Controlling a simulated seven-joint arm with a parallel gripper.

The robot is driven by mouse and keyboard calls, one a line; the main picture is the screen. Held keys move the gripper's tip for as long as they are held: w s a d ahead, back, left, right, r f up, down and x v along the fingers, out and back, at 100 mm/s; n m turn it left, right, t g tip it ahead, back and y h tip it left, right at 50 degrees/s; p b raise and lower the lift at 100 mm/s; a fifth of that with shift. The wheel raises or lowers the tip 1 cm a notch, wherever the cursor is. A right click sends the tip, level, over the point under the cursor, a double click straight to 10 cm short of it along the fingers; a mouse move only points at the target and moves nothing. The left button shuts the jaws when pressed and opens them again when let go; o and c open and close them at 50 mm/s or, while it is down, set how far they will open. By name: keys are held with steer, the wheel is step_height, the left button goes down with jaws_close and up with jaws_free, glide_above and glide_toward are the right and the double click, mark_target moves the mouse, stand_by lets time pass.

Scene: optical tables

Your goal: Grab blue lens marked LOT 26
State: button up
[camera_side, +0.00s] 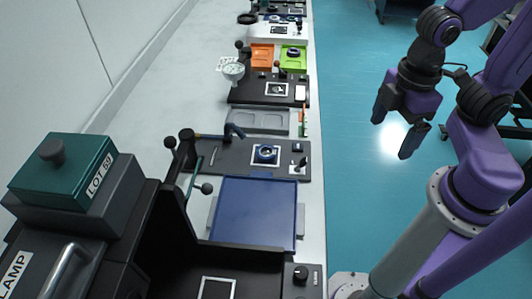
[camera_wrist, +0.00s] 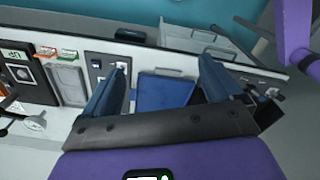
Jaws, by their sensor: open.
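A blue ring-shaped lens (camera_side: 266,153) sits on a white-bordered square on a dark board in the side view. Its marking is too small to read, so I cannot tell whether it says LOT 26. I cannot make it out in the wrist view, where a finger covers part of the board. My gripper (camera_side: 395,127) is open and empty, with its fingers pointing down, over the blue floor to the right of the bench and clear of the lens. Its two spread fingers also show in the wrist view (camera_wrist: 160,82).
A blue tray (camera_side: 253,213) lies in front of the lens board. A green-lidded box (camera_side: 64,170) marked LOT 59 is at the left. Orange (camera_side: 262,55) and green (camera_side: 294,57) trays lie farther back.

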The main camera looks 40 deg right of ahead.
steer(key=w+a+f+n, duration=0.1)
steer(key=w+a+n, duration=0.25)
steer(key=w, duration=0.35)
steer(key=w+a+n, duration=0.3)
steer(key=w+a, duration=0.1)
steer(key=w, duration=0.4)
steer(key=n, duration=0.5)
glide_above(266, 152)
steer(key=f, duration=1.6)
steer(key=shift+w+a+f, duration=0.15)
steer(key=shift+a+f, duration=0.1)
steer(key=f, duration=0.3)
steer(key=shift+s+d+f, duration=0.2)
steer(key=shift+f, duration=0.9)
steer(key=c, duration=1.2)
steer(key=shift+c, duration=0.2)
